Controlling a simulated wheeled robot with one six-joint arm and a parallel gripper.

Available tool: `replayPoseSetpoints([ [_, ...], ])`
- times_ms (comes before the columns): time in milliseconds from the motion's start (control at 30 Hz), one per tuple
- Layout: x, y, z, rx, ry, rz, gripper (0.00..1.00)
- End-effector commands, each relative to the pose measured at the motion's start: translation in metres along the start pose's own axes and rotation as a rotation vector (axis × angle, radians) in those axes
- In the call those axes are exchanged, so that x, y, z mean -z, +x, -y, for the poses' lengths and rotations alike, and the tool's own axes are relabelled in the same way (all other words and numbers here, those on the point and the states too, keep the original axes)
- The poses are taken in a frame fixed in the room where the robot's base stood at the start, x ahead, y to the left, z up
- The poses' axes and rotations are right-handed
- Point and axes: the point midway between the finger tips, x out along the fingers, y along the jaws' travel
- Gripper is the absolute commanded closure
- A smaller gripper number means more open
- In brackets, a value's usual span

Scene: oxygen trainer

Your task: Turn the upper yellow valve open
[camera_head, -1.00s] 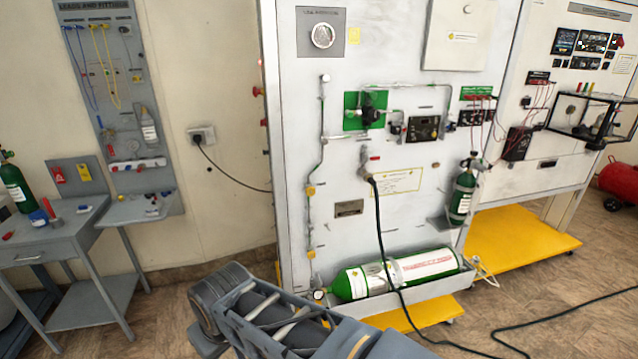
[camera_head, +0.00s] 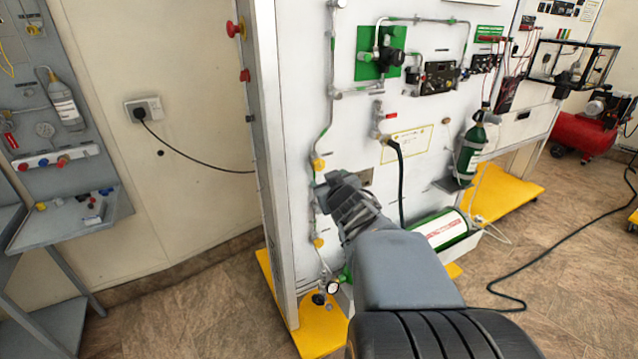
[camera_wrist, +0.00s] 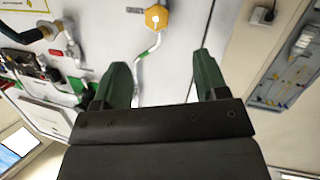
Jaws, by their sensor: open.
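The upper yellow valve (camera_head: 318,163) sits on a thin pipe near the left edge of the white panel. It appears as a yellow hexagonal knob (camera_wrist: 155,17) at the top of the wrist view, which looks upside down. My gripper (camera_wrist: 161,75) has its two dark green fingers spread, with nothing between them. The valve lies beyond the fingertips, apart from them. In the head view my gripper (camera_head: 332,190) is just below and right of the upper valve. The lower yellow valve (camera_head: 318,242) is below on the same pipe.
A black hose (camera_head: 400,180) hangs from a fitting on the panel, right of the upper valve. A green cylinder (camera_head: 440,230) lies at the panel's foot, partly behind my arm. Red buttons (camera_head: 234,29) stick out from the panel's left side.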

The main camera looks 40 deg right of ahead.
Motion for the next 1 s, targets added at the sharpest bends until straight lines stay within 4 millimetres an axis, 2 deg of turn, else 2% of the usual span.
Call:
replayPoseSetpoints([
  [33, -0.016, 0.006, -0.01, 0.005, -0.006, -0.052, 0.33],
  [200, -0.027, 0.008, -0.026, 0.091, -0.026, -0.197, 0.33],
  [467, -0.034, 0.008, -0.029, 0.18, -0.031, -0.278, 0.33],
  [567, -0.03, 0.019, -0.026, 0.191, -0.03, -0.285, 0.33],
  [1000, -0.007, 0.096, -0.01, 0.19, -0.03, -0.284, 0.33],
])
